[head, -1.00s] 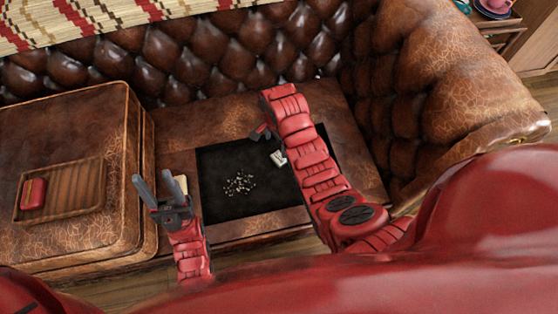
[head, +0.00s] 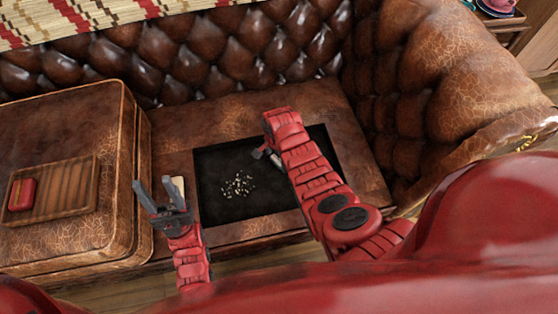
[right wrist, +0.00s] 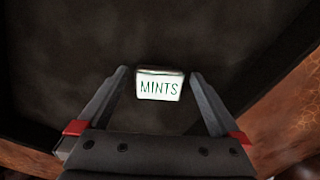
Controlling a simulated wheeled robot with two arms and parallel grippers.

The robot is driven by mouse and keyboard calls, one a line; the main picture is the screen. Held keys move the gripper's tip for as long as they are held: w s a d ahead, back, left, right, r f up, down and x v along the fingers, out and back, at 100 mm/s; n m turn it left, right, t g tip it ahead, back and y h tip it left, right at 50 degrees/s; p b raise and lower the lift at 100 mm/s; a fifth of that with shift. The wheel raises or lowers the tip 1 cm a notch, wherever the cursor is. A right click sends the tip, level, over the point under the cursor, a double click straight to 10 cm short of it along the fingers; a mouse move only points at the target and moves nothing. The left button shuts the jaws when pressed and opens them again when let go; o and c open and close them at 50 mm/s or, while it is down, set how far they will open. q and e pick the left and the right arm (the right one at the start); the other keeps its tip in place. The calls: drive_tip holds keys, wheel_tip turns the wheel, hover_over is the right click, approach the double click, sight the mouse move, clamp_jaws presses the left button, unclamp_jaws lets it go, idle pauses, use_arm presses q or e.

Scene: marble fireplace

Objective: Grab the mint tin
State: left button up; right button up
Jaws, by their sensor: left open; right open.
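The mint tin is a small white box with green "MINTS" lettering. In the right wrist view the mint tin (right wrist: 159,86) lies upright in the picture between my open right fingers, with a gap on both sides. In the head view the mint tin (head: 276,160) is mostly hidden behind my right arm, on the black panel (head: 215,165) in the leather seat. My right gripper (head: 263,153) is open and empty, close to the tin. My left gripper (head: 159,184) is open and empty, fingers pointing up, left of the panel.
Small pale bits (head: 238,184) are scattered on the black panel. A leather ottoman block (head: 60,120) at left carries a wooden tray (head: 75,190) with a red case (head: 22,194). The tufted sofa back (head: 200,55) and armrest (head: 450,80) bound the seat.

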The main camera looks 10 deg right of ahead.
drive_tip(key=c, duration=1.2)
drive_tip(key=shift+r, duration=0.15)
drive_tip(key=shift+c, duration=0.2)
